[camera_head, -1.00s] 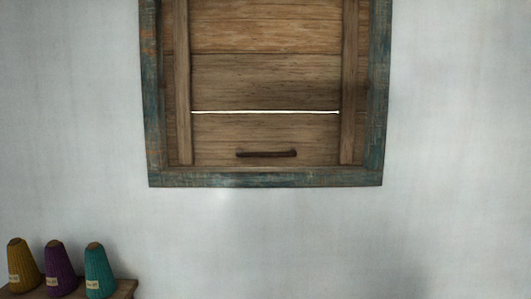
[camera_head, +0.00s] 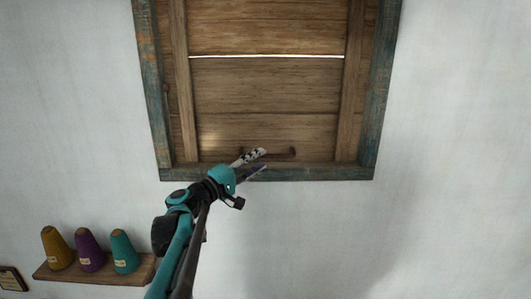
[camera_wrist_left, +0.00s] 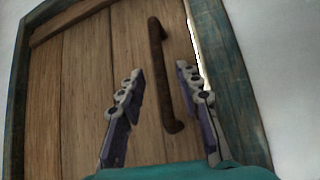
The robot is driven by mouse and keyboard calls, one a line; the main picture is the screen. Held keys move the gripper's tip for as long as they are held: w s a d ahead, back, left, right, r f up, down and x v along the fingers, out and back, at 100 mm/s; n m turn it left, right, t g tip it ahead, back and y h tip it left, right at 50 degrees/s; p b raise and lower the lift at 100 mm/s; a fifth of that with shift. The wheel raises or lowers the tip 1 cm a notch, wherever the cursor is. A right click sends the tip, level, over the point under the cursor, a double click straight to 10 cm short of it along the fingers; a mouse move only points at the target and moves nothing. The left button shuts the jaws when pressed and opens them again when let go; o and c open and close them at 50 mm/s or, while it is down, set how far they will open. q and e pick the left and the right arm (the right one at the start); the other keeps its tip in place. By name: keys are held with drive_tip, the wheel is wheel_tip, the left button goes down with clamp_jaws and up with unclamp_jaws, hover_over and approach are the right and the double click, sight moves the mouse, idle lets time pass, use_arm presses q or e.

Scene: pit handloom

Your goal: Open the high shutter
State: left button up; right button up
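The high shutter (camera_head: 265,85) is a brown plank panel inside a worn blue-green frame (camera_head: 381,95) on the wall. A thin dark bar handle (camera_head: 283,154) sits low on it; the left wrist view shows it too (camera_wrist_left: 157,55). My left gripper (camera_head: 262,160) is in front of the shutter's lower edge and covers the handle's left part in the head view. In the left wrist view, its fingers (camera_wrist_left: 160,72) are apart, with the handle between them in the picture. I cannot tell how deep the fingers reach around it. The right gripper is not in view.
A wooden shelf (camera_head: 100,277) low on the left carries a yellow cone (camera_head: 56,249), a purple cone (camera_head: 89,251) and a teal cone (camera_head: 124,252). A small plaque (camera_head: 12,280) is at the far lower left. The wall right of the frame is clear.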

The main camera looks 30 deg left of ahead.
sight(264, 157)
use_arm(q)
drive_tip(key=shift+p+x, duration=0.3)
drive_tip(key=shift+x, duration=1.55)
drive_tip(key=shift+c, duration=0.3)
clamp_jaws()
drive_tip(key=shift+s, duration=0.1)
